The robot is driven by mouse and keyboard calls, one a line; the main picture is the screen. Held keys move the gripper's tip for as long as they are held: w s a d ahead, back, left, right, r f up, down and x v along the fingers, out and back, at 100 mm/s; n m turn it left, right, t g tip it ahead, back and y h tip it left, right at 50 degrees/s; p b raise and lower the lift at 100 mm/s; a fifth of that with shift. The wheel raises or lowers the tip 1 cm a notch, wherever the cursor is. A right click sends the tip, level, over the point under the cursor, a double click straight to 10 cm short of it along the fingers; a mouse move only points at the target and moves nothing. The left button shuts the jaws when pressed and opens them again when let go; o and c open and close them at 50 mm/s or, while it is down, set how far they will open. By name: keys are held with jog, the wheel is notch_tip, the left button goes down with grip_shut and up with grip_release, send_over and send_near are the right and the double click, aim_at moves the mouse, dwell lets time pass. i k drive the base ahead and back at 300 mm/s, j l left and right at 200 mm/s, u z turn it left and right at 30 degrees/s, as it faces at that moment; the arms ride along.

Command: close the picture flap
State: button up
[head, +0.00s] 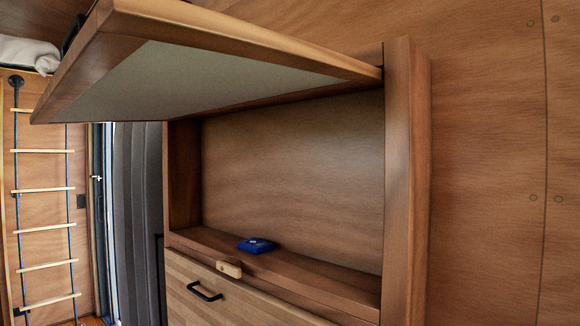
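The picture flap (205,82) is a wood-framed panel with a pale grey inner face, in the upper part of the head view. It is swung up and stands out from the top of a shallow wall niche (290,175), so the niche is open. The flap's front edge tilts toward the upper left of the view, and its picture side is hidden. My gripper is not in view.
A small blue object (256,245) lies on the niche's bottom shelf. Below is a wooden panel (240,300) with a black handle (205,291) and a small wooden latch (229,269). Plain wood wall (490,160) fills the right.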

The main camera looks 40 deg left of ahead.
aim_at(129, 60)
jog(key=u, duration=1.35)
jog(key=j+u, duration=0.2)
jog(key=j, duration=0.15)
jog(key=i+j+u, duration=0.25)
jog(key=j+u, duration=0.2)
jog(key=j, duration=0.25)
